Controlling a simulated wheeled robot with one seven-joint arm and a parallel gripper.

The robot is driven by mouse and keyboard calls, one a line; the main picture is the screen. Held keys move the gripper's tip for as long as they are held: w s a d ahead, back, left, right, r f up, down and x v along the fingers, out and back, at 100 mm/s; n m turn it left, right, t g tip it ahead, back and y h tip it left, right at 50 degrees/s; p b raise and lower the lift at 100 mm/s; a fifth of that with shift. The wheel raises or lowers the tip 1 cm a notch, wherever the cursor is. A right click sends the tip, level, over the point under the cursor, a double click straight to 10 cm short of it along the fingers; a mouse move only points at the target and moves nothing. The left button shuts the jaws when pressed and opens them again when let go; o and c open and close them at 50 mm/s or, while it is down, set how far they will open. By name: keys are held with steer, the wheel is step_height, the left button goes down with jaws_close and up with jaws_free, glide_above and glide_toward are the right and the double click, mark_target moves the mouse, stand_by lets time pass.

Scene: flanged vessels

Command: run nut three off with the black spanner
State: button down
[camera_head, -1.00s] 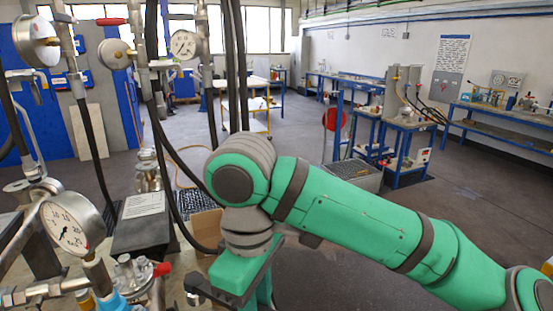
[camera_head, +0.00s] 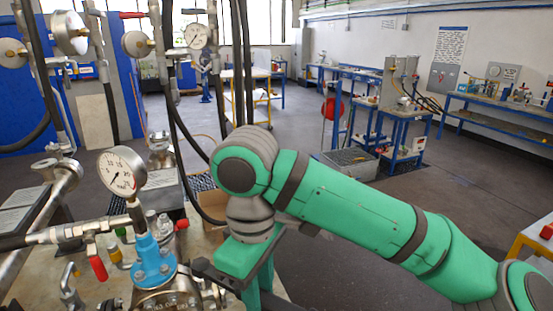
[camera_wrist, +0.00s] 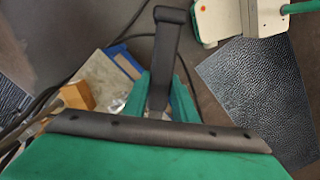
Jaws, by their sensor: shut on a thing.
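My gripper (camera_head: 250,290) hangs at the lower middle of the head view, to the right of the blue flange (camera_head: 152,258) on the bench. It is shut on the black spanner (camera_wrist: 170,50), whose shaft shows between the green fingers in the wrist view. A dark end of the spanner (camera_head: 203,268) seems to stick out left of my gripper in the head view. It looks apart from the flange. Small bolts or nuts sit around the blue flange and the metal flange below it; I cannot tell which is nut three.
A pressure gauge (camera_head: 122,172) rises above the blue flange. Black hoses (camera_head: 243,70) hang just behind my arm. A cardboard box (camera_head: 212,212) lies behind my gripper. Valves and pipes crowd the left. The grey floor (camera_head: 345,265) at right is mostly clear.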

steer(key=w+d+f+m, duration=0.25)
steer(key=w+f, duration=0.25)
steer(key=f, duration=0.3)
steer(key=w+d+f+m, duration=0.1)
steer(key=w+f+m, duration=0.3)
steer(key=f, duration=0.5)
steer(key=w+d+f+m, duration=0.1)
steer(key=w+f, duration=0.6)
steer(key=f, duration=0.1)
steer(key=s+a+f+m, duration=0.1)
steer(key=s+f, duration=0.3)
steer(key=f, duration=1.1)
steer(key=s+a+f+m, duration=0.1)
steer(key=s+f+m, duration=0.3)
steer(key=f, duration=1.2)
